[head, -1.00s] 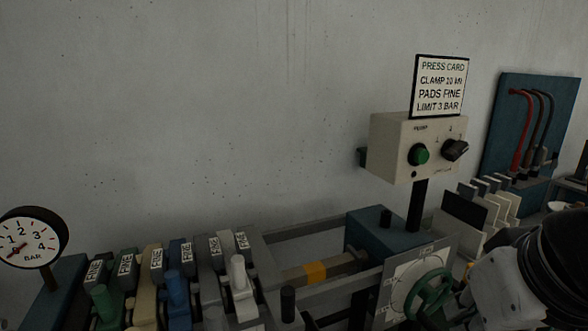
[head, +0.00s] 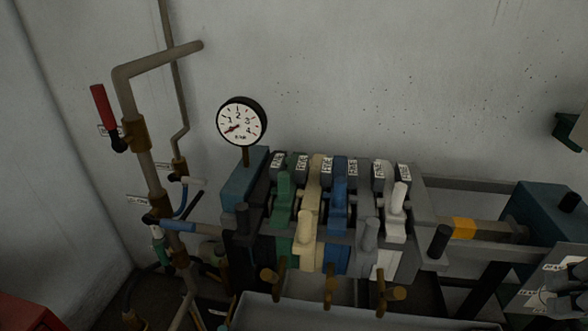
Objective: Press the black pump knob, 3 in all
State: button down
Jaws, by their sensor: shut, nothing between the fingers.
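Several black knobs show, and I cannot tell which is the pump knob. One upright black knob (head: 440,241) stands right of the row of colored levers. Another short black knob (head: 570,201) sits on top of the blue block at the right. The pressure gauge (head: 241,121), marked in bar, stands on a blue block at the left end of the lever row. Its needle points to the lower left, near the low end of the scale. My gripper is outside this view.
Green (head: 284,205), cream (head: 306,228) and blue (head: 338,200) levers stand in a row with grey ones. Brown pipework (head: 150,180) with a red-handled valve (head: 104,108) rises at left. A grey tray (head: 300,312) lies in front. A labelled panel (head: 528,296) is at lower right.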

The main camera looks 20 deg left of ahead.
aim_at(219, 251)
jog(key=u, duration=1.45)
jog(key=k+j+z, duration=0.1)
jog(key=j+z, duration=0.2)
jog(key=l+z, duration=0.1)
jog(key=z, duration=0.4)
jog(key=i+z, duration=0.1)
jog(key=z, duration=0.4)
jog(key=l+z, duration=0.1)
jog(key=z, duration=0.4)
jog(key=u, duration=1.8)
jog(key=j+z, duration=0.15)
jog(key=j, duration=0.15)
jog(key=k, duration=0.05)
